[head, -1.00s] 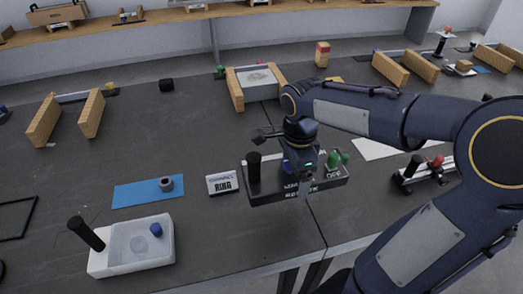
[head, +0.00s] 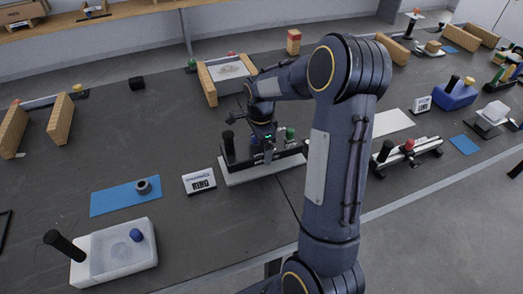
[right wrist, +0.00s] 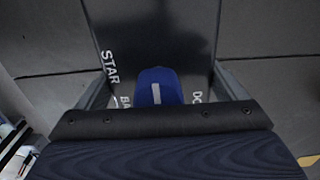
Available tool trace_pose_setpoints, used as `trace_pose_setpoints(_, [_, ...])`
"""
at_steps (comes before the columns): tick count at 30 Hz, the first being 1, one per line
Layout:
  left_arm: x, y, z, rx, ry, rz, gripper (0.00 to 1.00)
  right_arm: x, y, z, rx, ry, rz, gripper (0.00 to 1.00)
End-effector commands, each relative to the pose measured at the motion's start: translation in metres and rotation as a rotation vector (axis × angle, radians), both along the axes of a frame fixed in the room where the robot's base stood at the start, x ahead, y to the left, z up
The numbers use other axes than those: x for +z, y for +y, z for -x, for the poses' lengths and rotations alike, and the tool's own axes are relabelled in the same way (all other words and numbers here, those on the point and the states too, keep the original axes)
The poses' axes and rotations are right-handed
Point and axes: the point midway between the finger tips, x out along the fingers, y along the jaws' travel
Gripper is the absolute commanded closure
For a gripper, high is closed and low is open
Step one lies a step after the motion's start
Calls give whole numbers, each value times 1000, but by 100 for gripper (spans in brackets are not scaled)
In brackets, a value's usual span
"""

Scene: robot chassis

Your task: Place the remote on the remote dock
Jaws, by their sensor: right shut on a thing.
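The remote (head: 288,154) is a dark panel with a black upright stick and a green knob, near the middle of the head view. A light grey flat plate, seemingly the remote dock (head: 240,177), shows under and in front of it. My right gripper (head: 264,148) points down over the remote's middle. In the right wrist view its fingers are shut on a blue grip (right wrist: 157,88) of the remote, with the black lettered panel (right wrist: 165,40) beyond. The remote lies roughly level over the plate; I cannot tell if they touch. My left gripper is not in view.
A white sign (head: 199,181) stands just left of the plate. A white sheet (head: 390,122) and a lever panel (head: 408,153) are to the right. Wooden blocks (head: 210,85) stand behind.

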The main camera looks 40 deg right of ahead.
Motion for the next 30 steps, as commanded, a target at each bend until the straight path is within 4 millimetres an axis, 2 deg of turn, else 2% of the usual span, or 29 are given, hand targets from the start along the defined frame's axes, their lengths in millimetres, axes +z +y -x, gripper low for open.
trace_pose_setpoints(5, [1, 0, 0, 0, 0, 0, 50, -11, -7, -6, -1, 0, 0, 43])
trace_pose_setpoints(11, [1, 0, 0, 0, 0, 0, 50, -39, -7, -6, 0, 1, -1, 43])
trace_pose_setpoints(22, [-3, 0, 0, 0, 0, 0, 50, -45, -6, -7, 0, -2, 1, 43])
trace_pose_setpoints(23, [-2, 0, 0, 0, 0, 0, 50, -45, -6, -6, 0, -1, 0, 8])
trace_pose_setpoints(25, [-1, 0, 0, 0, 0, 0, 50, -44, -6, -6, 0, -1, 0, 0])
trace_pose_setpoints(30, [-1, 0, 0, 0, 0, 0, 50, -44, -6, -6, 0, -1, 0, 0])
